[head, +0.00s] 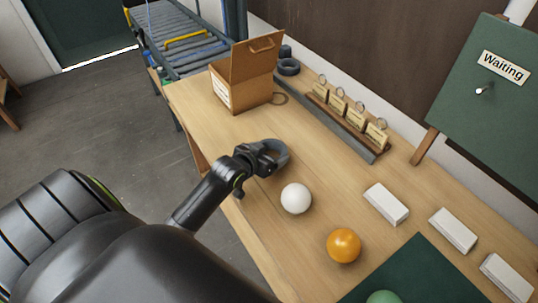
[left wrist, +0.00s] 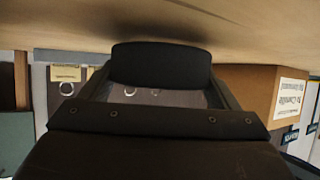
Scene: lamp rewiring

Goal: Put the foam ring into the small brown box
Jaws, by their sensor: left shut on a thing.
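The foam ring (head: 281,154) is a dark grey ring at the end of my left gripper (head: 268,158), over the near-left part of the table. My left gripper is shut on it, and the jaws hide part of it. The small brown box (head: 236,92) stands farther back with its lid (head: 254,60) raised and a white label on its side. The ring is apart from the box, on its near side. In the left wrist view the box (left wrist: 244,88) shows at the right; a dark rounded shape fills the middle. My right gripper is not in view.
A tag rack (head: 345,120) stands at the back. A white ball (head: 296,198), orange ball (head: 344,245) and white blocks (head: 386,204) are to the right. The table between gripper and box is clear.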

